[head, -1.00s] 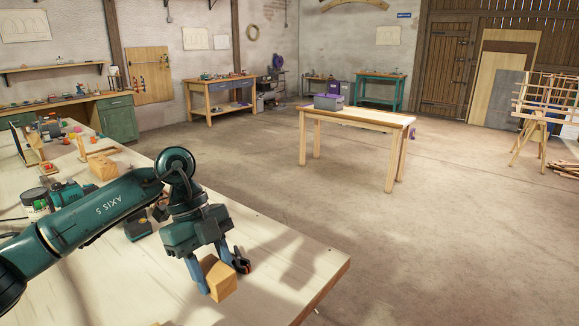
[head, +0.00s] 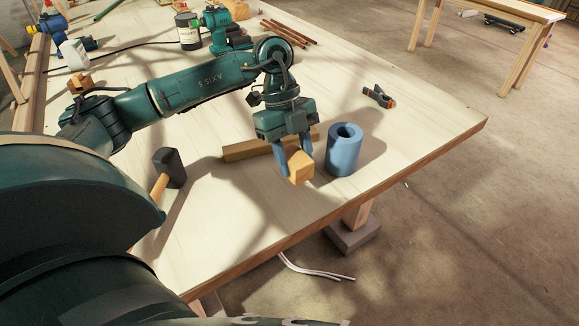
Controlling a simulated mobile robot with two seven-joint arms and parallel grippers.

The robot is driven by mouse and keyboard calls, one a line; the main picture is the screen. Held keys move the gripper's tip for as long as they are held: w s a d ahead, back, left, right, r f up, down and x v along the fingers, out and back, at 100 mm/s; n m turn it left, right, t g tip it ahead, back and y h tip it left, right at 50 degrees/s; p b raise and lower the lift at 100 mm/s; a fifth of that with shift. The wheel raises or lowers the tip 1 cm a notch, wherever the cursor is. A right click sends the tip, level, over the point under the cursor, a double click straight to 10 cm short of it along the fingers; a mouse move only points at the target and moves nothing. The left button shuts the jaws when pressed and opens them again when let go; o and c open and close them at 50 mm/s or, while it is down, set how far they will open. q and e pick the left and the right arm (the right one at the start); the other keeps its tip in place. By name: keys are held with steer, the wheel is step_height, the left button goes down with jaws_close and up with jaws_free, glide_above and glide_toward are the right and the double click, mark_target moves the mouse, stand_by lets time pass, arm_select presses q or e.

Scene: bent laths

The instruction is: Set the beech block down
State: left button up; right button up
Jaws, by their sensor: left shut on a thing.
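The beech block (head: 301,168) is a small light-wood cube in the head view. My left gripper (head: 294,163) is shut on it, with blue fingers on either side, pointing down over the workbench (head: 215,225). I cannot tell whether the underside of the block touches the bench top or hangs just above it. My right gripper is not in view.
A blue hollow cylinder (head: 344,150) stands close right of the block. A wooden bar (head: 250,149) lies behind it. A black-headed mallet (head: 171,168) lies to the left, a clamp (head: 379,97) to the far right. Bare bench lies in front, up to its edge.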

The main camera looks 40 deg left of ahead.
mark_target(288, 148)
arm_select(q)
steer(key=shift+f, duration=2.55)
steer(key=shift+f, duration=0.1)
steer(key=o, duration=1)
steer(key=v, duration=1.2)
